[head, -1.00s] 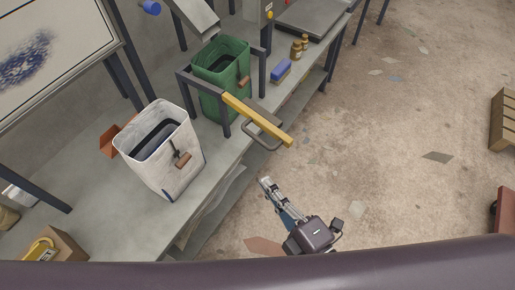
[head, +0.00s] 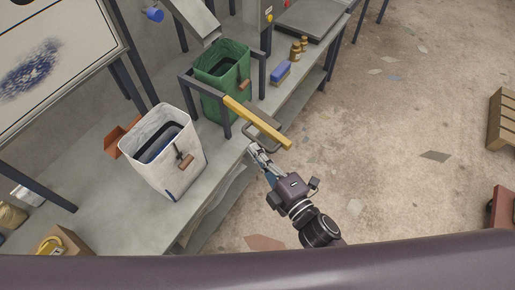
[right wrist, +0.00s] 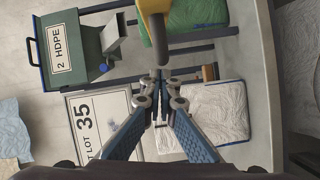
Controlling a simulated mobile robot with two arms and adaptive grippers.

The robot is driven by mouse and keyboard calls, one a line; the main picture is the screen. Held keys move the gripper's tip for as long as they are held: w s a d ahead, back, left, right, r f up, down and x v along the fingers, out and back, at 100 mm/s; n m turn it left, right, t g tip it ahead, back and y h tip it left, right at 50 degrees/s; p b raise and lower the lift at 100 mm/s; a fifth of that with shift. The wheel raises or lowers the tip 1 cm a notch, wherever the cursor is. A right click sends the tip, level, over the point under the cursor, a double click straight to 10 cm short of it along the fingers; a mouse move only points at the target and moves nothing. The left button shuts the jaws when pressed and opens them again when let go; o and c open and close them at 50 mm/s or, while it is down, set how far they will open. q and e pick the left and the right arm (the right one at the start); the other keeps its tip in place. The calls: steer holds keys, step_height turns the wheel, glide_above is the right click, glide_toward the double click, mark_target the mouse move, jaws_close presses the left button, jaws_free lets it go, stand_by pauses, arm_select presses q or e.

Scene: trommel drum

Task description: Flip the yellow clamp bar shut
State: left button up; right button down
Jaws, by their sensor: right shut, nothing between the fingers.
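The yellow clamp bar (head: 258,122) sticks out from the dark frame around the green bag (head: 222,76), over the bench's front edge. A grey loop handle (head: 264,135) hangs at its outer part. My right gripper (head: 253,148) is shut and empty, just in front of and below the bar. In the right wrist view the shut fingertips (right wrist: 163,88) lie just below the end of the yellow bar (right wrist: 152,5) and a grey rod in the picture. I cannot tell whether they touch it. My left gripper is not in view.
A white bag (head: 178,168) with a dark opening stands on the bench left of the frame. A blue brush (head: 280,73) and brown bottles (head: 299,49) stand to the right. A cardboard box (head: 65,240) is at lower left. The floor in front is mostly clear.

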steer(key=shift+w+d, duration=0.2)
steer(key=shift+d, duration=0.05)
stand_by(0.3)
